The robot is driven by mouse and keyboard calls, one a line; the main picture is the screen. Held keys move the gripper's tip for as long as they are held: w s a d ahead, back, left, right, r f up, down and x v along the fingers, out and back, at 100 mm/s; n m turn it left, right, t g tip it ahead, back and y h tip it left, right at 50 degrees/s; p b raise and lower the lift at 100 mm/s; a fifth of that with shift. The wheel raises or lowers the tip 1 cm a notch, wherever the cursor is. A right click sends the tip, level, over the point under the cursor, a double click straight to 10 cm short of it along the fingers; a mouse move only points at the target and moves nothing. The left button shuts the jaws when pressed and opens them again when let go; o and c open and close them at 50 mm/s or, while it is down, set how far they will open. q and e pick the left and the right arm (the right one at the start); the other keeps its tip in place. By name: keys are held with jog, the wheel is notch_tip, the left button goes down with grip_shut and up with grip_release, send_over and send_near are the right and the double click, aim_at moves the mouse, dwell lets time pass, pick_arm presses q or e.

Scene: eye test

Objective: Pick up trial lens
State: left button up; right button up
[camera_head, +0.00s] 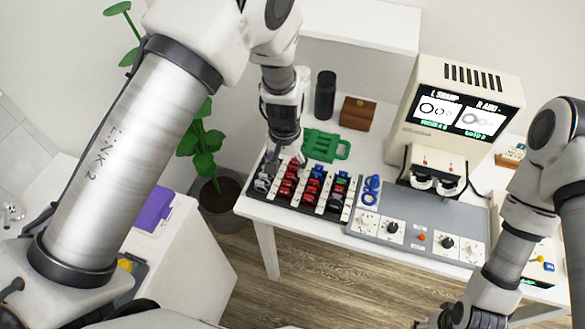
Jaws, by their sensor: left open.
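A trial lens tray (323,212) lies on the white table, holding rows of small trial lenses with red, blue, green, black and grey tabs. Red-tabbed lenses (286,190) fill much of the left-middle row. My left gripper (286,160) points down over the tray's back left part, open, with its fingers just above or among the lenses. I cannot tell whether it touches one. The fingers hide some lenses behind them. My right gripper (448,318) is at the bottom edge, partly cut off, away from the tray, and its jaws are unclear.
A green object (322,146), a black cylinder (325,95) and a brown box (357,113) stand behind the tray. Blue rings (371,188) and a grey control panel (415,235) are to its right. An eye-test machine with screen (461,110) stands at the back right.

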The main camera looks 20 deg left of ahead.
aim_at(287, 181)
pick_arm(q)
jog(key=s, duration=0.1)
jog(key=s+p, duration=0.1)
jog(key=shift+s+d+f, duration=0.2)
jog(key=shift+s+f, duration=0.2)
jog(key=shift+s+d+f+p, duration=0.1)
jog(key=shift+d+f+p, duration=0.1)
jog(key=shift+f+p, duration=0.5)
jog(key=f, duration=0.1)
jog(key=w+f, duration=0.1)
jog(key=f, duration=0.1)
jog(key=shift+w+f, duration=0.15)
jog(key=shift+w, duration=0.1)
jog(key=shift+w+f, duration=0.15)
jog(key=shift+w, duration=0.05)
jog(key=shift+s, duration=0.1)
jog(key=shift+s+r, duration=0.25)
jog(key=shift+r, duration=0.05)
jog(key=c, duration=0.3)
jog(key=shift+s, duration=0.15)
jog(key=c, duration=0.5)
jog(key=shift+w, duration=0.25)
pick_arm(e)
jog(key=r, duration=0.1)
jog(key=s+r, duration=0.1)
jog(key=shift+s+r, duration=0.3)
jog(key=shift+r, duration=0.05)
